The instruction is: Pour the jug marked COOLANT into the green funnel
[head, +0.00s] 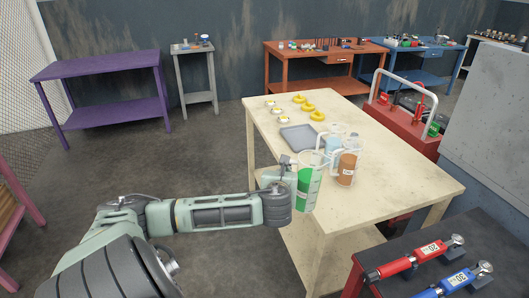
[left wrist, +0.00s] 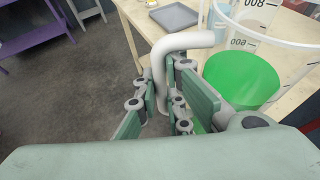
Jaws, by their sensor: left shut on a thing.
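A clear jug (head: 308,188) with green liquid and a white handle is at the left edge of the cream table. My left gripper (head: 288,172) is shut on its handle, which also shows between the fingers in the left wrist view (left wrist: 185,41). The jug looks upright; the green liquid (left wrist: 240,80) fills its lower part. I cannot tell whether its base touches the table. No COOLANT marking is readable. A small green item (head: 434,130) on the red unit may be the green funnel; its shape is too small to tell. My right gripper is not in view.
A jug with brown liquid (head: 346,168) and a pale blue one (head: 332,148) stand close beside. A grey tray (head: 290,130) and yellow rings (head: 308,107) lie farther back on the cream table (head: 390,185). The red unit (head: 395,120) has a tall handle. The table's right front is clear.

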